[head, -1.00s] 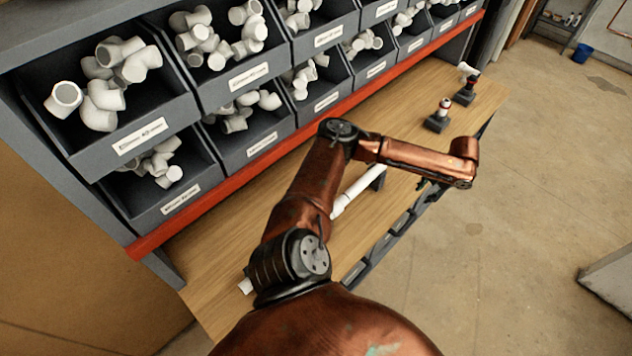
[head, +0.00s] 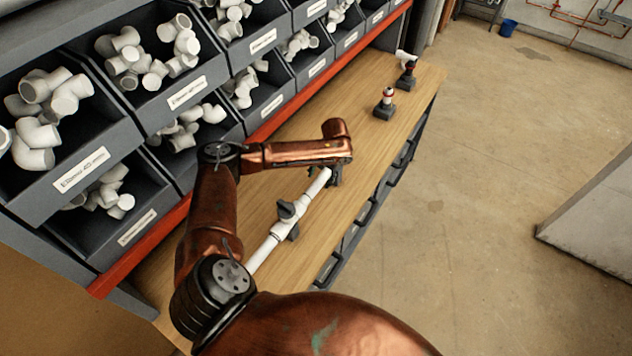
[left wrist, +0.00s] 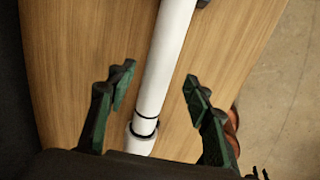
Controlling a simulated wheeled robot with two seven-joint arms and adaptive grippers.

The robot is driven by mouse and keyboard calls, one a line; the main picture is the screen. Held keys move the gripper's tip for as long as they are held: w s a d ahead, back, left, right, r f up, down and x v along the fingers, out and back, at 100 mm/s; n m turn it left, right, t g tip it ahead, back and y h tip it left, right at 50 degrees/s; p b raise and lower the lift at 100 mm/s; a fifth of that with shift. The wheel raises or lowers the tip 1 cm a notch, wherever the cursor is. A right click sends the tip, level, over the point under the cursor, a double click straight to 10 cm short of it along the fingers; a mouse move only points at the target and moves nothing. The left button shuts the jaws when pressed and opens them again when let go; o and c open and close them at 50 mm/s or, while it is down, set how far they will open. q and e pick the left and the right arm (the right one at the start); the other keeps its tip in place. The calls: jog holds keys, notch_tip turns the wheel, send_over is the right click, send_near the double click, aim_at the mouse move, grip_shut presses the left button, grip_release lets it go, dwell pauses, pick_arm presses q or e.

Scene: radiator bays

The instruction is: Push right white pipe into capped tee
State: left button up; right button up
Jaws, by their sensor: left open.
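The right white pipe (head: 314,190) lies along the wooden bench and runs up to the white tee (head: 279,230), which has a dark cap (head: 286,209). In the left wrist view the pipe (left wrist: 168,55) runs between the fingers down to a white fitting (left wrist: 139,143); dark rings show near where they meet. My left gripper (left wrist: 158,80) is open, with one finger on each side of the pipe and a gap on both sides. In the head view its fingers are mostly hidden under my wrist, near the pipe's far end. My right gripper is not in view.
Grey bins (head: 120,75) of white fittings stand along the left behind a red rail (head: 268,128). A dark support (head: 293,233) stands by the tee. Two small dark-based items (head: 384,104) stand at the bench's far end. Bare bench (head: 375,145) lies between.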

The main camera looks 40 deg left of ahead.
aim_at(319, 181)
pick_arm(q)
jog(key=shift+s+a+f, duration=0.1)
jog(key=shift+a+f, duration=0.15)
jog(key=shift+f, duration=0.75)
jog(key=shift+a+f, duration=0.2)
jog(key=shift+f, duration=0.75)
jog(key=shift+c, duration=0.4)
grip_shut()
